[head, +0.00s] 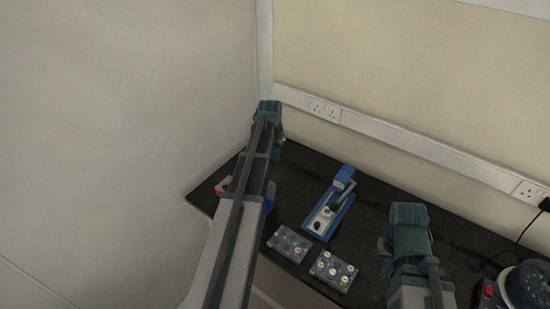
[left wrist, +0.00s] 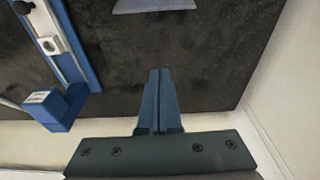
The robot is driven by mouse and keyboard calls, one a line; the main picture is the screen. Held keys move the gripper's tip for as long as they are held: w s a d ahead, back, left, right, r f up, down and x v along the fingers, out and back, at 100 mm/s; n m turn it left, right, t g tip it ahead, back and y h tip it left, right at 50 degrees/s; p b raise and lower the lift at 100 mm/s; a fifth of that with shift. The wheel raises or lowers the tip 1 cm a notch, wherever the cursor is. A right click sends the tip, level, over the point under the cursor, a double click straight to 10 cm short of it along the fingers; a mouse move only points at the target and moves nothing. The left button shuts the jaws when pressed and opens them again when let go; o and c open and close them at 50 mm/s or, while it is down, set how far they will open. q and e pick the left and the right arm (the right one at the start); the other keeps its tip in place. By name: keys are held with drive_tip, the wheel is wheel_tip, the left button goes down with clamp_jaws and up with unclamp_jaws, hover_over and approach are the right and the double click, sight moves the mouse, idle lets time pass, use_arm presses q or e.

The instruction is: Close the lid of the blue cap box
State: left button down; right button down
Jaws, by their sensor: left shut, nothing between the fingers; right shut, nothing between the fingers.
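A small patch of blue (head: 268,204) shows at the right side of my left arm in the head view. It may be part of the blue cap box, but my arm hides most of it, and I cannot tell how its lid stands. In the left wrist view a pale blue-grey flat piece (left wrist: 155,5) is cut off at the top edge, ahead of my fingertips. My left gripper (left wrist: 159,75) is shut and empty above the dark bench, apart from that piece. My right gripper (head: 408,235) is at the bench's right part, shut, its fingers hidden by its wrist.
A blue-framed device (head: 328,213) stands mid-bench; it also shows in the left wrist view (left wrist: 62,108). Two clear trays (head: 290,244) (head: 334,270) with round pieces lie in front. A round dark device (head: 525,286) stands right. Walls bound the back and left.

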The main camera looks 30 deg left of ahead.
use_arm(q)
wheel_tip(320, 180, down, 6)
drive_tip(key=s+b, duration=0.3)
drive_tip(key=b, duration=0.1)
drive_tip(key=shift+r+b, duration=0.15)
drive_tip(key=shift+b, duration=0.15)
drive_tip(key=shift+a, duration=0.15)
